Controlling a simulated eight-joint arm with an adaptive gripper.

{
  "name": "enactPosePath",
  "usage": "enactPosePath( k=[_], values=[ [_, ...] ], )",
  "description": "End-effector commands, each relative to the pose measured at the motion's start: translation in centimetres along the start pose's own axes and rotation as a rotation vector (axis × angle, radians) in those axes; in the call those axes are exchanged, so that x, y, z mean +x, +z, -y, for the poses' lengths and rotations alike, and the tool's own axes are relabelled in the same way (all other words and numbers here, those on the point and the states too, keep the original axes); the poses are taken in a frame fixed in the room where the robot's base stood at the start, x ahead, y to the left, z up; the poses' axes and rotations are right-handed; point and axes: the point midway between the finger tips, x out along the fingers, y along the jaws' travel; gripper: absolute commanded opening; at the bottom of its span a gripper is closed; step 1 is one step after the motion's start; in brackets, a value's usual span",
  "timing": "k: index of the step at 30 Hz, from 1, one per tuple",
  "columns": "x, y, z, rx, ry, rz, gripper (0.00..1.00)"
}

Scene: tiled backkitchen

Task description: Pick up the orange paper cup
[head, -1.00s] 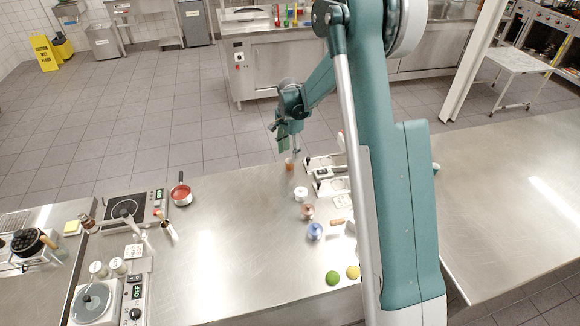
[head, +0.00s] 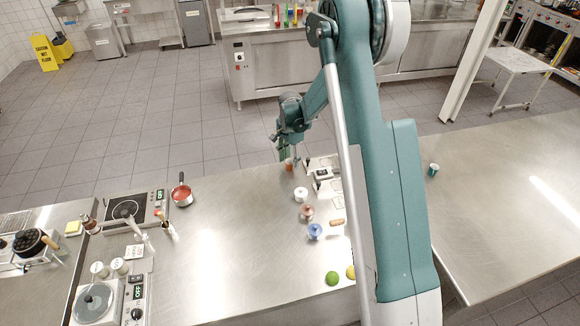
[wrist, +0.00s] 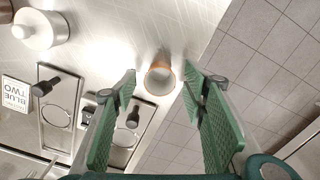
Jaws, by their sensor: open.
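The orange paper cup (wrist: 159,78) stands near the far edge of the steel counter. In the wrist view it lies just beyond and between the two green fingers of my gripper (wrist: 163,80). My gripper is open and empty. In the head view the orange cup (head: 289,164) shows small beside the fingertips of my gripper (head: 289,160). I cannot tell from these views how high the fingertips are above the counter.
Steel trays with black-knobbed parts (wrist: 60,95) lie left of the cup in the wrist view. A white lidded pot (head: 301,194), a brown pot (head: 307,213) and a blue pot (head: 315,231) stand nearer. The counter's edge drops to the tiled floor (wrist: 270,50).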

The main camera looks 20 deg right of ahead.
Motion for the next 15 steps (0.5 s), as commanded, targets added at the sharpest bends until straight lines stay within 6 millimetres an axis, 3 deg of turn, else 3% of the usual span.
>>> enactPosePath(
  k=[6, 15],
  values=[
    [1.4, 0.0, 0.0, 0.0, 0.0, 0.0, 0.43],
    [1.5, 0.0, 0.0, 0.0, 0.0, 0.0, 0.43]
  ],
)
